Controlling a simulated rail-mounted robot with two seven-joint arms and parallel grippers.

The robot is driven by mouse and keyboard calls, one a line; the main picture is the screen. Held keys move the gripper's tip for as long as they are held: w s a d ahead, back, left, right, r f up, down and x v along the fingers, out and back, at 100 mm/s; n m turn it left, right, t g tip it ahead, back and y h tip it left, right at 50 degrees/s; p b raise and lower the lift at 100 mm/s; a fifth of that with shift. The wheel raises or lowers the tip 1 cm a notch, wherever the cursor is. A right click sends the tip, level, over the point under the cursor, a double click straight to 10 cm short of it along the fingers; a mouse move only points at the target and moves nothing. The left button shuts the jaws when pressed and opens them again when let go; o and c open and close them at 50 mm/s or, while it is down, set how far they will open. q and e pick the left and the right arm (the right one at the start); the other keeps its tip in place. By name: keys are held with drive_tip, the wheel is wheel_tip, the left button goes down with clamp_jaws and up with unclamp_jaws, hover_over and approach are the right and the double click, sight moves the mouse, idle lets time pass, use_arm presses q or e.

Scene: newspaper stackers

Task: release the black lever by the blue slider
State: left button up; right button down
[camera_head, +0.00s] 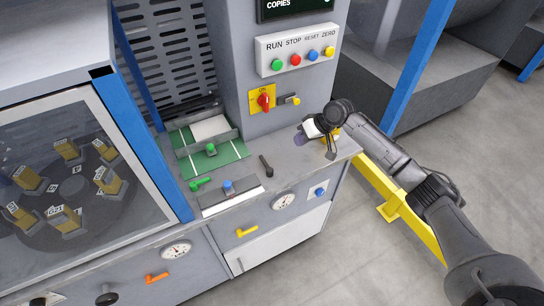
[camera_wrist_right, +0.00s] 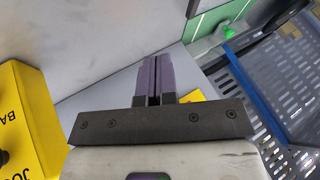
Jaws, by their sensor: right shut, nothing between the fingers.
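The black lever (camera_head: 266,165) stands on the grey console top, tilted, with its upper end toward the back left. The blue slider (camera_head: 228,187) sits to its left on a dark plate with a white strip. My right gripper (camera_head: 300,139) is above the right part of the console, up and right of the lever and apart from it. Its purple fingers (camera_wrist_right: 154,80) are together and empty in the right wrist view. The black lever cannot be made out in that view. My left gripper is not in view.
A green handle (camera_head: 200,184) and a green knob (camera_head: 211,149) are left of the lever. A red rotary switch (camera_head: 264,101) and a button box (camera_head: 297,48) are on the panel behind. A yellow box (camera_wrist_right: 25,120) is close to the gripper in the right wrist view.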

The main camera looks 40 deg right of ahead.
drive_tip(key=shift+f, duration=0.1)
drive_tip(key=b, duration=0.1)
approach(272, 163)
drive_tip(key=w+f, duration=0.3)
drive_tip(key=shift+w+f, duration=0.15)
drive_tip(key=shift+f, duration=0.15)
drive_tip(key=a, duration=0.1)
drive_tip(key=w+a, duration=0.1)
drive_tip(key=shift+a+f, duration=0.25)
drive_tip(key=shift+a, duration=0.05)
drive_tip(key=shift+w+a, duration=0.1)
drive_tip(key=shift+a, duration=0.6)
